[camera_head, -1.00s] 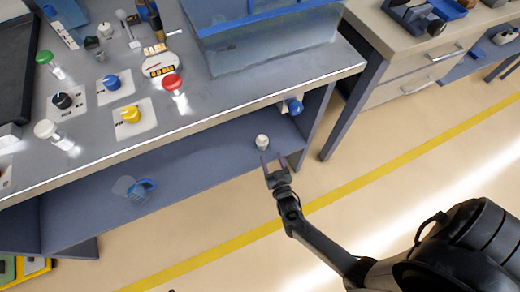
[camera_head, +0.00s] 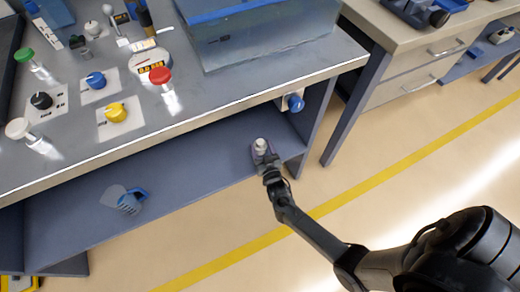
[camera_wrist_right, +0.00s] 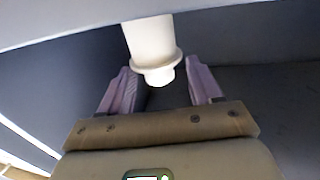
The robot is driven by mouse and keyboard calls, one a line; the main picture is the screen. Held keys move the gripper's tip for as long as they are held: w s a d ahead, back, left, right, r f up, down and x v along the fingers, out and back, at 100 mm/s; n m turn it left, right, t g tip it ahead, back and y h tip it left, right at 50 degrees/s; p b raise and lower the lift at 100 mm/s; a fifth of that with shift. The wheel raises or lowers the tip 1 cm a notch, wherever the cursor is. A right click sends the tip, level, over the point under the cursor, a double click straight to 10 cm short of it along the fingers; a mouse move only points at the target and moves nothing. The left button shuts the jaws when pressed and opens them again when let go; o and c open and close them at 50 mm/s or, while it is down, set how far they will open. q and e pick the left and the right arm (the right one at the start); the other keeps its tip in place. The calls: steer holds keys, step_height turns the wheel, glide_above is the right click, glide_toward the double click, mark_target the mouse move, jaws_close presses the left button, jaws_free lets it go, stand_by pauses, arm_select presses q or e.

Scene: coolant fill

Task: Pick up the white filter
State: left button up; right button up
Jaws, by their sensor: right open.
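The white filter (camera_head: 260,145) stands on the lower shelf under the workbench, near the shelf's right end. My right gripper (camera_head: 264,156) is open at the filter, with its fingers reaching around it. In the right wrist view the filter (camera_wrist_right: 153,45) shows as a white cylinder with a flange and a small round end. It lies between the two open fingers of my right gripper (camera_wrist_right: 165,88), and no firm contact shows. My left gripper does not show.
The lower shelf (camera_head: 190,175) also holds a clear jug with a blue handle (camera_head: 130,201) at left. The bench top above has several coloured knobs and a clear tank (camera_head: 265,40). A blue knob (camera_head: 295,103) sits under the bench edge. Floor in front is clear.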

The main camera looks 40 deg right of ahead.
steer(key=shift+b+x, duration=0.3)
steer(key=shift+x, duration=1.1)
steer(key=shift+s, duration=0.15)
steer(key=shift+c, duration=0.3)
steer(key=shift+c, duration=1.1)
steer(key=c, duration=0.8)
steer(key=shift+o, duration=0.2)
steer(key=shift+r, duration=0.1)
